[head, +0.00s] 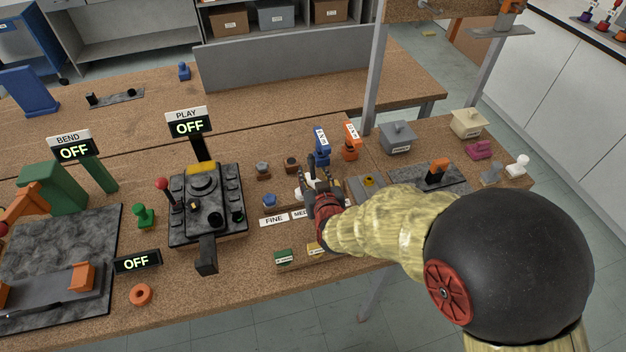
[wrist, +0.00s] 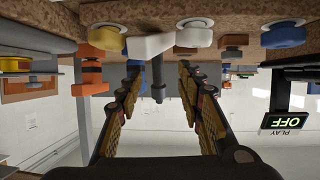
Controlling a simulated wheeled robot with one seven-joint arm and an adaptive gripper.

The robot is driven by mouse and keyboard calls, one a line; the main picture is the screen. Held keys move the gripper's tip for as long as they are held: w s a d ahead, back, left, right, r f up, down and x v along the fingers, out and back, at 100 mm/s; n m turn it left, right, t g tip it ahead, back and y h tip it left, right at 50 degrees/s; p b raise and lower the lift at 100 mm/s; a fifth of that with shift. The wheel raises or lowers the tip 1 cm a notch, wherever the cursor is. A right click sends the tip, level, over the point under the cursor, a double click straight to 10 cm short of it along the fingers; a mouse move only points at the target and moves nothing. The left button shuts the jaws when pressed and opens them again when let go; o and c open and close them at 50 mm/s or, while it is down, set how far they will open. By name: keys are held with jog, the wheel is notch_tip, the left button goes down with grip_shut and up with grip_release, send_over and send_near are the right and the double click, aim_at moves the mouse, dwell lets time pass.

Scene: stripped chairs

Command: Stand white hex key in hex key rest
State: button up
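My gripper (head: 317,177) is low over the middle of the bench. In the wrist view, where the scene hangs upside down, its two fingers (wrist: 159,76) are apart. A white piece (wrist: 147,46) with a thin dark grey shaft (wrist: 158,85) shows beyond and between the fingertips, with gaps on both sides. I take it for the white hex key, but cannot be sure. In the head view a bit of white (head: 304,187) shows beside the fingers, mostly hidden by them. I cannot tell for certain which piece is the hex key rest.
A control box (head: 206,205) with a red-tipped lever stands left of my gripper. Blue (head: 323,145) and orange (head: 351,143) labelled pieces stand just behind it. A blue knob (head: 269,200) is close at left. A white knob-like piece (head: 517,165) stands at the far right. A grey bench post (head: 374,70) rises behind.

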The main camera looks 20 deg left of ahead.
aim_at(313, 170)
jog(key=b+x, duration=0.1)
jog(key=x, duration=0.3)
jog(key=shift+w+d, duration=0.1)
jog(key=shift+c, duration=0.8)
jog(key=c, duration=0.7)
grip_shut()
